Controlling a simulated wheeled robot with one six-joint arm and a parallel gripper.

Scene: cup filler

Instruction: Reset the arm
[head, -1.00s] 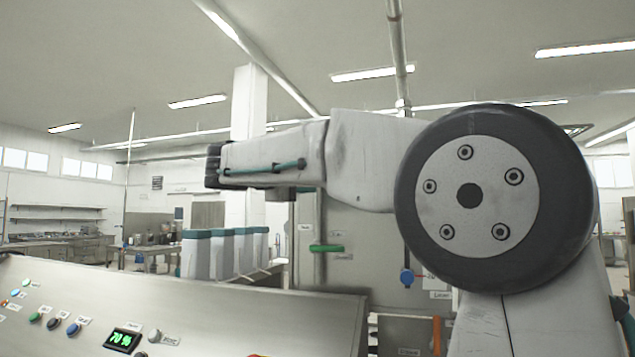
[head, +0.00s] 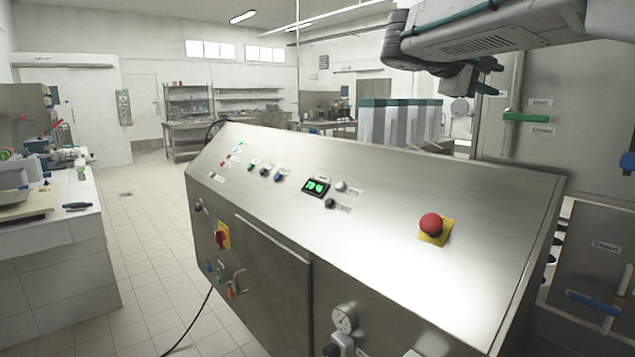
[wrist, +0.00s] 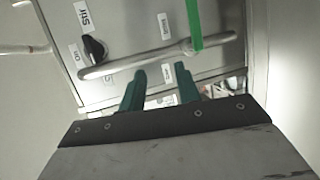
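My gripper (wrist: 160,88) shows in the wrist view as two teal fingers held apart, with nothing between them. Beyond the fingers are a metal panel (wrist: 120,25) with a black knob (wrist: 94,48), a long metal bar handle (wrist: 150,58) and a green lever (wrist: 194,22). In the head view my gripper (head: 488,78) hangs at the end of my arm at the upper right, above and behind the control console (head: 390,215). It is left of the green handle (head: 526,117) on the steel cabinet.
The sloped console has a red emergency button (head: 431,224) and a lit green display (head: 316,186). Several grey containers with teal tops (head: 400,120) stand behind it. A tiled counter (head: 50,240) is at the left. The tiled floor (head: 150,210) between is clear.

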